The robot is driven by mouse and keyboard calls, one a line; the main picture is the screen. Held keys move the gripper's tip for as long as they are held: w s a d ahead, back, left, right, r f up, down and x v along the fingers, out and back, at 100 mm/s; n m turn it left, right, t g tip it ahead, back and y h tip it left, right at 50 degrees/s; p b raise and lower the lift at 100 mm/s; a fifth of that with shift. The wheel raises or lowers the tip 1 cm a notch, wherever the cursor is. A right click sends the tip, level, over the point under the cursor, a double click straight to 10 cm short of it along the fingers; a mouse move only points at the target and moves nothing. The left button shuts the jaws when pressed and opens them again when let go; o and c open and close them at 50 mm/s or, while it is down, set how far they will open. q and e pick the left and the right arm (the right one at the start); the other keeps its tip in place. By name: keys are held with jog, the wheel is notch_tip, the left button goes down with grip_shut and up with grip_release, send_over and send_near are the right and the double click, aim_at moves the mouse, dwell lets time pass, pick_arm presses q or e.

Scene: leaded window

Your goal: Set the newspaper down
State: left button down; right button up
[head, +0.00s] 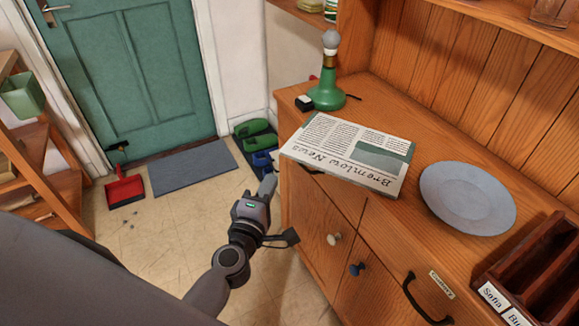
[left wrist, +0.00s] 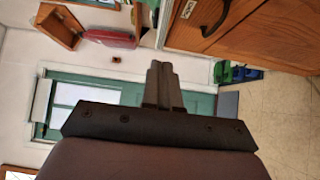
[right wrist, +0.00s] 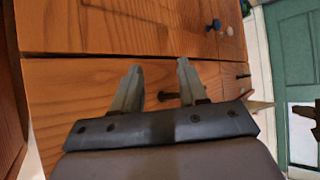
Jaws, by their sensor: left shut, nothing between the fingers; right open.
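The newspaper (head: 345,150), headed "Bremlow News", lies flat on top of the wooden sideboard (head: 405,100), with its near left corner at the front edge. My left gripper (head: 268,184) is shut and empty, in front of the sideboard, below and left of the newspaper and apart from it. Its closed fingers also show in the left wrist view (left wrist: 161,70). My right gripper (right wrist: 158,72) is open with nothing between its fingers, facing the wooden cabinet fronts. It is not visible in the head view.
A green lamp base (head: 326,93) with a bulb stands behind the newspaper. A grey-blue plate (head: 467,198) lies to its right, and a wooden letter rack (head: 535,265) sits further right. A doormat (head: 193,167) and red dustpan (head: 125,190) are on the floor.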

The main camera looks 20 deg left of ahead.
aim_at(294, 159)
pick_arm(q)
jog(key=w, duration=0.3)
jog(key=w+d, duration=0.1)
jog(key=w, duration=0.1)
jog(key=shift+w+d, duration=0.1)
jog(key=shift+w, duration=0.3)
jog(key=shift+w+d+b, duration=0.35)
jog(key=shift+w+d, duration=0.1)
jog(key=shift+w, duration=0.05)
pick_arm(e)
jog(key=shift+f, duration=0.25)
